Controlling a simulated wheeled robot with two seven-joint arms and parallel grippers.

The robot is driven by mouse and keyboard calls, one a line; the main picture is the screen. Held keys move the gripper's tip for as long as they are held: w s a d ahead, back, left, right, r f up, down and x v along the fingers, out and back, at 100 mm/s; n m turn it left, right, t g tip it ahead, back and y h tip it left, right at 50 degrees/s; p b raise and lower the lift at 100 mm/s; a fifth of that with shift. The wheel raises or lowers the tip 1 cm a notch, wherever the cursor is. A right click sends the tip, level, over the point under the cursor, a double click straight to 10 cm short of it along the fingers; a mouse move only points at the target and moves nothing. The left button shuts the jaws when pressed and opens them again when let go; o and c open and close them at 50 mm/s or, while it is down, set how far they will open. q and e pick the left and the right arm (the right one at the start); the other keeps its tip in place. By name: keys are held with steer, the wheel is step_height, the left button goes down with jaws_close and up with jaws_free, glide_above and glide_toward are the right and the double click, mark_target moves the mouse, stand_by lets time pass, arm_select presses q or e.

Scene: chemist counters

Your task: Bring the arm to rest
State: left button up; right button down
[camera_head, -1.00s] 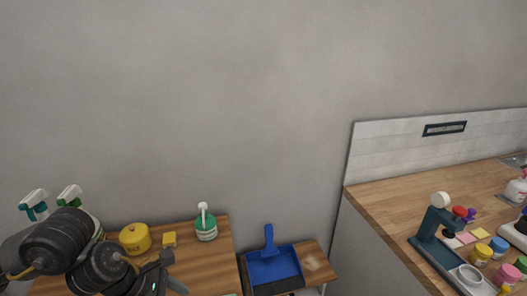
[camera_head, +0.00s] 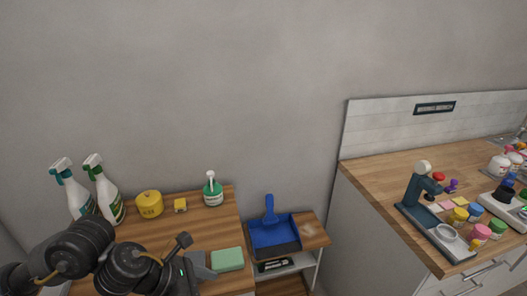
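My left arm comes in from the lower left over the wooden counter. Its gripper (camera_head: 196,256) is at the near part of that counter, left of a green sponge (camera_head: 227,259). One finger sticks up and another grey part points toward the sponge; I cannot tell how wide the jaws are or whether they touch the sponge. No held object shows. My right gripper is not in view.
A blue dustpan (camera_head: 273,235) lies on a lower shelf. The right counter (camera_head: 385,170) holds a dark press-like stand (camera_head: 417,203) and several jars.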

arm_select(q)
steer(key=d+r+n+t+h, duration=0.2)
steer(key=d+n+t+h, duration=0.15)
steer(key=d+n, duration=0.4)
steer(key=a+f+n+t+y, duration=0.25)
steer(key=a+f+n, duration=0.2)
steer(key=n, duration=0.65)
steer(key=a+f+n+t+y, duration=0.25)
steer(key=a+n+y, duration=0.2)
steer(key=n, duration=0.75)
steer(key=s+a+f+n+g+y, duration=0.3)
steer(key=s+a+f+n+g, duration=0.1)
steer(key=s+a+f+n, duration=0.3)
steer(key=s+a+f+n+g+y, duration=0.2)
steer(key=s+a+f+n+g, duration=0.3)
steer(key=s+n, duration=0.35)
step_height(320, 180, down, 26)
steer(key=s, duration=0.2)
steer(key=s+a+f+g, duration=0.1)
steer(key=s+a+f, duration=0.2)
steer(key=s+f, duration=1.3)
steer(key=shift+s+f+m, duration=0.25)
steer(key=shift+f+m, duration=0.15)
steer(key=shift+f, duration=0.2)
